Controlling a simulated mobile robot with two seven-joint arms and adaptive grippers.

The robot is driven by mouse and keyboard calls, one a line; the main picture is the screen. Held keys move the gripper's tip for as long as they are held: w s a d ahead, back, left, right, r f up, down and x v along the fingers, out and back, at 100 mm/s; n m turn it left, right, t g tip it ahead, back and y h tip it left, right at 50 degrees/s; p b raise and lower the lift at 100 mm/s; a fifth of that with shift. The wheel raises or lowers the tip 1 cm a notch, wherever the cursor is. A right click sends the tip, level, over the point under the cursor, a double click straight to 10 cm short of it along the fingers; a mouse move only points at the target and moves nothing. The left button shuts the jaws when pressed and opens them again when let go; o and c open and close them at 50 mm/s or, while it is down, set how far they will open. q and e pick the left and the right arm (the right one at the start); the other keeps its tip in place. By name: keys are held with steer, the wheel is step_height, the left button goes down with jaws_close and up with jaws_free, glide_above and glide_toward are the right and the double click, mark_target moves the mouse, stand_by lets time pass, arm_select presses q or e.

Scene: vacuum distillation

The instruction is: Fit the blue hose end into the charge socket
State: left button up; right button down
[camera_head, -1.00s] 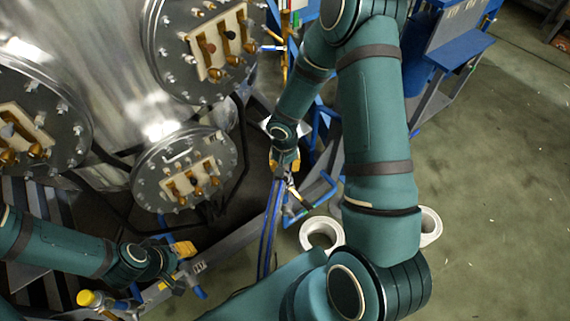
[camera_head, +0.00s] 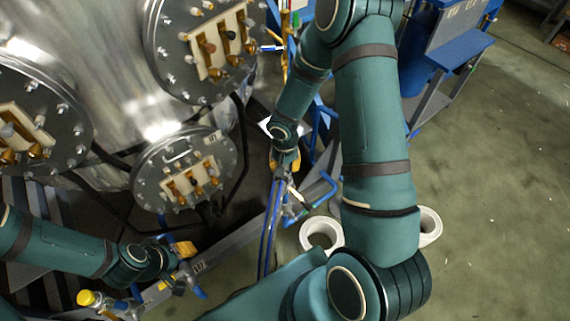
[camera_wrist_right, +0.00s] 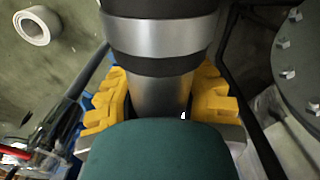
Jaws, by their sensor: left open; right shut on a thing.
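My right gripper (camera_head: 286,164) has its yellow fingers pointing down beside the metal vessel and is shut on the blue hose (camera_head: 268,235). The hose hangs below it as long, narrow blue strands. The hose's end is too small to make out at the fingers. In the right wrist view the yellow fingers (camera_wrist_right: 160,105) stand on both sides of a grey banded cylinder, which I cannot identify with certainty. My left gripper (camera_head: 178,267) is open at the lower left, over a grey rail. I cannot pick out the charge socket for certain.
The vessel carries bolted round flanges (camera_head: 185,170) left of my right gripper. White rings (camera_head: 321,234) lie on the floor to its lower right, one also in the wrist view (camera_wrist_right: 38,25). A yellow-capped fitting (camera_head: 87,298) is at the lower left. Open floor (camera_head: 500,200) lies right.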

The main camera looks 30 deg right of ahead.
steer(key=shift+f, duration=2.2)
steer(key=c, duration=0.6)
jaws_free()
steer(key=shift+c, duration=0.2)
step_height(320, 180, up, 12)
steer(key=shift+a, duration=0.15)
steer(key=shift+s, duration=0.1)
